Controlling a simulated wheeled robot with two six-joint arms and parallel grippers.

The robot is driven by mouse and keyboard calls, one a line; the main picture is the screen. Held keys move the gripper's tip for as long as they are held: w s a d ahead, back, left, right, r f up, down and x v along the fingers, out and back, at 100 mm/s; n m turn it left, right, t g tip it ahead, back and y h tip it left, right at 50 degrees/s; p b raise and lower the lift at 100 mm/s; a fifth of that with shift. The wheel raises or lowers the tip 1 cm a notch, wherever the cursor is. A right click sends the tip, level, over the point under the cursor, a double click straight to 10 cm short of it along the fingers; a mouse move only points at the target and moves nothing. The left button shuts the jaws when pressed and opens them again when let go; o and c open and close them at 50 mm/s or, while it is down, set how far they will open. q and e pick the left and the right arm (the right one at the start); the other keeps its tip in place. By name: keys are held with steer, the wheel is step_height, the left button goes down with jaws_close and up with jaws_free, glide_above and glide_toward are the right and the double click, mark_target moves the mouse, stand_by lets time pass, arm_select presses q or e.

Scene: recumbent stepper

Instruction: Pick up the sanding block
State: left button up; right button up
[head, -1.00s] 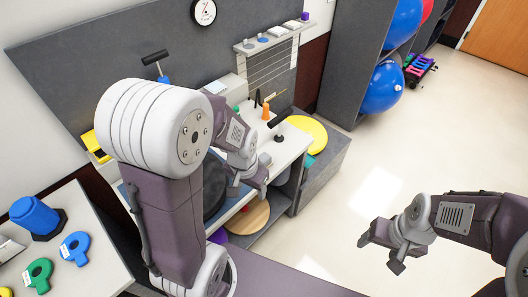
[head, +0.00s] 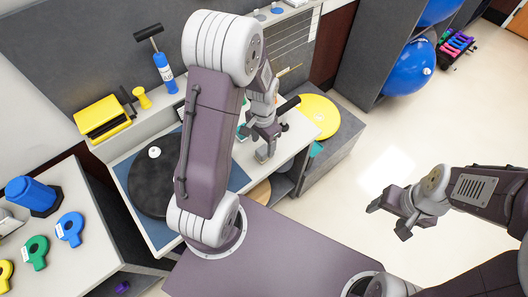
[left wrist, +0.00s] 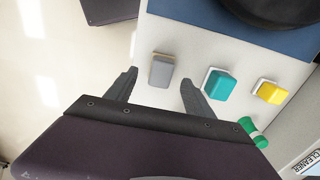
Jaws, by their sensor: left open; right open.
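A grey block (left wrist: 162,71), which looks like the sanding block, lies on a pale base on the white bench top in the left wrist view. My left gripper (left wrist: 158,80) is open, with one fingertip on each side of the block in that view. I cannot tell how high the fingers are above it. In the head view my left gripper (head: 265,130) points down over the bench's right end, largely hiding the block area. My right gripper (head: 388,221) is open and empty over the floor at the right.
A teal block (left wrist: 220,86), a yellow block (left wrist: 270,92) and a green item (left wrist: 252,132) lie beside the grey block. A black disc (head: 152,185) sits on a blue mat (head: 163,236). A low shelf with a yellow disc (head: 318,112) stands to the right.

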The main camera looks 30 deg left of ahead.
mark_target(264, 150)
arm_select(q)
steer(key=shift+w+f, duration=0.2)
steer(key=shift+w, duration=0.05)
step_height(264, 150, down, 5)
steer(key=shift+s+r, duration=0.15)
steer(key=shift+r, duration=0.05)
steer(key=shift+w+f, duration=0.2)
steer(key=shift+f, duration=0.05)
steer(key=shift+r, duration=0.1)
jaws_close()
